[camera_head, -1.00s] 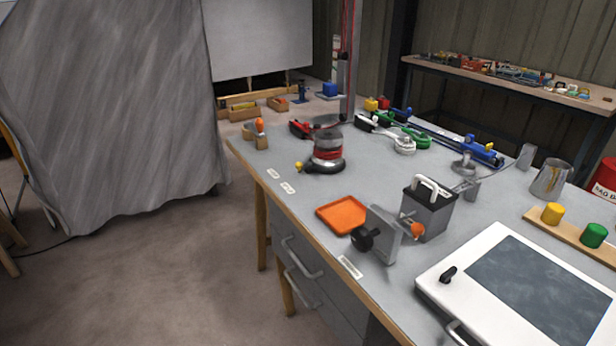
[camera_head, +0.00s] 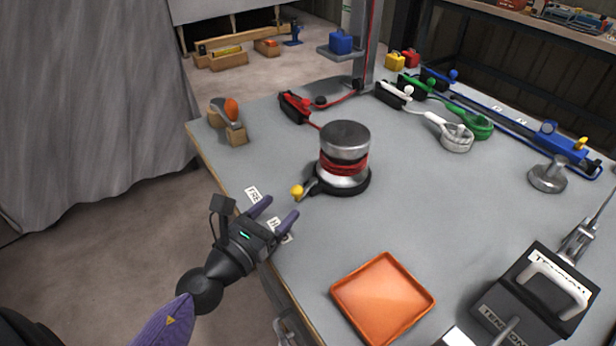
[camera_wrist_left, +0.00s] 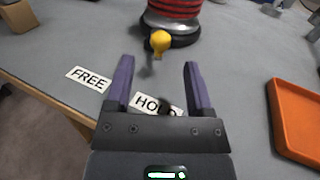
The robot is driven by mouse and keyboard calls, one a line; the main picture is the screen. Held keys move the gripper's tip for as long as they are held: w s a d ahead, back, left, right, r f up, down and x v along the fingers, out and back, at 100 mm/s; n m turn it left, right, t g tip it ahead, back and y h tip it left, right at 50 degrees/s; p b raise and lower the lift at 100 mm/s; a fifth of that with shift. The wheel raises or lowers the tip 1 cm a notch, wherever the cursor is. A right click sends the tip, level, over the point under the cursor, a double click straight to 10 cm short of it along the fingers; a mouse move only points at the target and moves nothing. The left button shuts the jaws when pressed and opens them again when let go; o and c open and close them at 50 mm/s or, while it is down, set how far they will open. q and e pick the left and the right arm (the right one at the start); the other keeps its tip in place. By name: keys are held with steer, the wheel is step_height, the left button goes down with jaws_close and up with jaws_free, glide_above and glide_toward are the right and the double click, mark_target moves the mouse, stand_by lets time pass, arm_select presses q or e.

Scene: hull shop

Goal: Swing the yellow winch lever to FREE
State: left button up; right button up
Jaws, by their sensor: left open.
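The winch (camera_head: 343,158) is a metal drum wound with red rope on a dark base. Its lever ends in a yellow knob (camera_head: 297,191) that points toward the bench's front-left edge. In the left wrist view the knob (camera_wrist_left: 160,40) is ahead, beyond and between the fingertips. My left gripper (camera_head: 279,209) is open and empty, just short of the knob and above the labels. The FREE label (camera_wrist_left: 89,79) lies to the left and the HOLD label (camera_wrist_left: 157,105) lies under the fingers, partly covered. My right gripper is not in view.
An orange tray (camera_head: 383,297) lies on the right of my left gripper. A wooden block with an orange-topped item (camera_head: 231,122) stands at the bench's left corner. Red, white, green and blue rope clutches lie behind the winch.

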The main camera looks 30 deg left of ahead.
mark_target(293, 195)
arm_select(q)
steer(key=w, duration=0.5)
steer(key=w+d, duration=0.1)
steer(key=w, duration=0.2)
steer(key=shift+d, duration=0.1)
steer(key=shift+s, duration=0.1)
jaws_close()
